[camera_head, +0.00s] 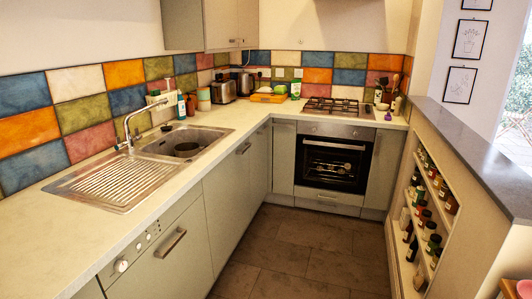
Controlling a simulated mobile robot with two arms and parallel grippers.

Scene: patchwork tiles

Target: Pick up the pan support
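The pan support appears as dark metal grates (345,104) on the steel gas hob (365,115), set in the counter above the oven. It is at the back, right of the picture's middle. The grates are small in this view, and I cannot tell their separate pieces apart. Neither of my grippers shows in this view.
A steel sink (180,150) with a tap (126,130) is in the left counter (90,222). The oven (333,160) is closed. A spice rack (426,220) lines the right side. The tiled floor (300,258) is clear.

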